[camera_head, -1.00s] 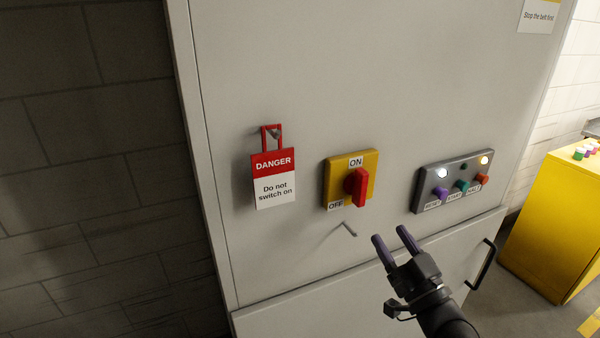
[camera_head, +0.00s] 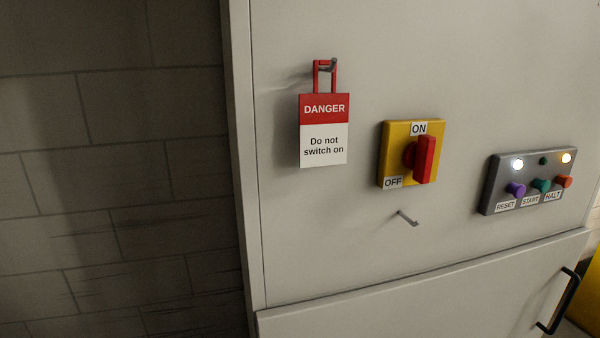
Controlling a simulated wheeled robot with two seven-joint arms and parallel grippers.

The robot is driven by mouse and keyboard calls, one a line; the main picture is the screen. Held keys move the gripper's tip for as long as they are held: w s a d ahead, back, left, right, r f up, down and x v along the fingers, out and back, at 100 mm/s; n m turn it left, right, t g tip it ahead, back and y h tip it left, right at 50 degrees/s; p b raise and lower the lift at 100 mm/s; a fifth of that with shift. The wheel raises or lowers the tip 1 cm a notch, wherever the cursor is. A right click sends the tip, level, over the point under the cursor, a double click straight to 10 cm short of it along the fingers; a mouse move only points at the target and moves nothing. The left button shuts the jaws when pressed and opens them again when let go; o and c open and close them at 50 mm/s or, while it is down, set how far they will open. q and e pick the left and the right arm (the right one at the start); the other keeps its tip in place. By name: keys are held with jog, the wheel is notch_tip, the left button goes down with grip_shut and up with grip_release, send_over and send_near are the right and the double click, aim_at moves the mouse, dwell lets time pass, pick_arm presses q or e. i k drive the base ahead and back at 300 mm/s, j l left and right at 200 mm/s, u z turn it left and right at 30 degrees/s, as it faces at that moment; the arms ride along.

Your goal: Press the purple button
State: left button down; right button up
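The purple button (camera_head: 516,189) sits on a dark grey control panel (camera_head: 490,190) at the right of the cabinet front, above the label RESET. A green button (camera_head: 541,185) labelled START and an orange-red button (camera_head: 564,181) labelled HALT are to its right. A white lamp (camera_head: 517,164) and a yellowish lamp (camera_head: 566,157) are lit above, with a dark lamp between them. Neither of my grippers shows in the view now.
A yellow switch plate (camera_head: 400,150) has a red handle (camera_head: 425,160) upright towards ON. A red and white DANGER tag (camera_head: 324,145) hangs from a hook at left. A bare peg (camera_head: 407,218) juts out below the switch. A black door handle (camera_head: 558,302) is at lower right.

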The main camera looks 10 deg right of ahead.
aim_at(519, 190)
jog(key=z, duration=1.6)
